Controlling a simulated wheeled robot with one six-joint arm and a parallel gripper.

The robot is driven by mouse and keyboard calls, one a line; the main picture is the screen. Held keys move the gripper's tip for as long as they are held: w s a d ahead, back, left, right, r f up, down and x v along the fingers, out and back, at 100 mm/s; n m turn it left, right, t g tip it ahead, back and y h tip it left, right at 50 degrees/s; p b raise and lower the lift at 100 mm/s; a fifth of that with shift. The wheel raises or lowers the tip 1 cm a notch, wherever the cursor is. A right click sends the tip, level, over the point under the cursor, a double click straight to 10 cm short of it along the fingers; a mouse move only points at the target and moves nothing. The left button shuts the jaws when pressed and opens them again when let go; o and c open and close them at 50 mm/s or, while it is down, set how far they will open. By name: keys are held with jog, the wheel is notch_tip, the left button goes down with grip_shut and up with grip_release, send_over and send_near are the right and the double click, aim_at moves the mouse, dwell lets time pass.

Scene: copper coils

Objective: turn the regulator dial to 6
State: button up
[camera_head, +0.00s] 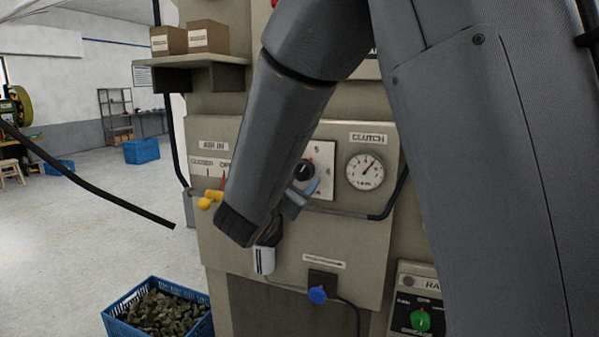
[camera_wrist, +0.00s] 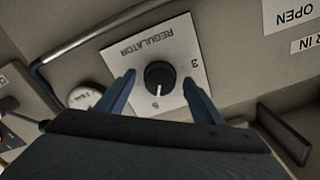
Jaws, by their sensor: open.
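The regulator dial is a round black knob (camera_wrist: 160,78) on a white plate (camera_wrist: 150,45) lettered REGULATOR, upside down in the wrist view. Its white mark points down in that view, near a numeral that looks like 5; a 3 stands at the right. The knob (camera_head: 304,170) also shows in the head view, with my arm covering the plate's left part. My gripper (camera_wrist: 160,90) is open, its two blue fingers on either side of the knob with gaps between. I cannot tell whether the fingertips reach the knob's depth. In the head view one blue fingertip shows just below the knob.
The CLUTCH gauge (camera_head: 366,170) is right of the plate. A yellow valve handle (camera_head: 209,199) under the AIR IN label is left of my arm. A blue knob (camera_head: 317,295) sits lower on the panel. A pipe (camera_wrist: 100,38) runs beside the plate. A blue crate (camera_head: 125,318) stands on the floor.

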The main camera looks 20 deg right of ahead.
jog(key=shift+w+d, duration=0.1)
jog(key=shift+w, duration=0.05)
jog(key=c, duration=1)
jog(key=shift+f+m+b, duration=0.1)
jog(key=shift+m+b, duration=0.2)
jog(key=shift+b, duration=0.1)
jog(key=m+b, duration=0.2)
jog(key=b, duration=0.1)
jog(key=shift+f+m, duration=0.1)
jog(key=shift+m, duration=0.3)
jog(key=m+b, duration=0.3)
jog(key=b, duration=0.2)
jog(key=shift+m, duration=0.3)
jog(key=m+b, duration=0.2)
jog(key=b, duration=0.1)
jog(key=m+b, duration=0.2)
jog(key=b, duration=0.1)
jog(key=shift+r+m, duration=0.2)
jog(key=shift+m, duration=0.2)
